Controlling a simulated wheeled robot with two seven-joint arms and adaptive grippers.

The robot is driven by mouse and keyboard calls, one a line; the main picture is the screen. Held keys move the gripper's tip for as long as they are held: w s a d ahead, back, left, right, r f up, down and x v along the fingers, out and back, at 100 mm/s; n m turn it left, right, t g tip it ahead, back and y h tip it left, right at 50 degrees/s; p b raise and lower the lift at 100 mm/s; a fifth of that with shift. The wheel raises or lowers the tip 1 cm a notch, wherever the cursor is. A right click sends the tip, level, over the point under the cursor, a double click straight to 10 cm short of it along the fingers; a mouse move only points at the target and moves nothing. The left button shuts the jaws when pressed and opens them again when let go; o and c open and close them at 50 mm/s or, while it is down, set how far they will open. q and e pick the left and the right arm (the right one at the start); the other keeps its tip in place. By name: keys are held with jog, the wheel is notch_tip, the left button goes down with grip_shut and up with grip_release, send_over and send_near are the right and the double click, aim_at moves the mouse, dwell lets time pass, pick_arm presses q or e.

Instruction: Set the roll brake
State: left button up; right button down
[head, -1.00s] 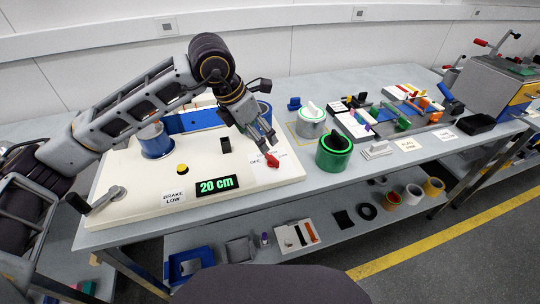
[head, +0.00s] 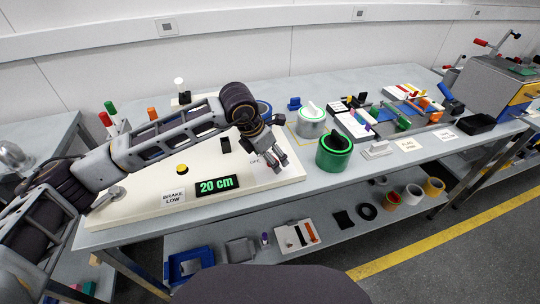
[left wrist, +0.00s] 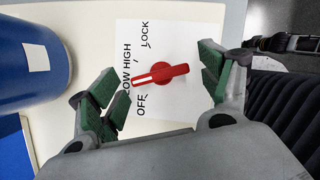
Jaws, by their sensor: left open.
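The red brake knob (left wrist: 161,74) sits on a white dial plate (left wrist: 190,100) marked OFF, LOW, HIGH and LOCK. Its white pointer line points left, towards LOW. A sign (head: 172,197) on the cream machine base (head: 140,208) reads BRAKE LOW. My left gripper (head: 280,165) is over the dial corner and hides the knob in the head view. In the left wrist view my left gripper (left wrist: 160,80) is open, its green-padded fingers on either side of the knob with gaps visible. My right gripper is not in view.
A blue roll (left wrist: 30,65) stands close to the dial. A green-sided roll (head: 334,152) stands right of the base. A crank handle (head: 105,197) is at the base's left end.

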pick_arm(q)
jog(key=shift+f, duration=0.1)
jog(key=c, duration=1)
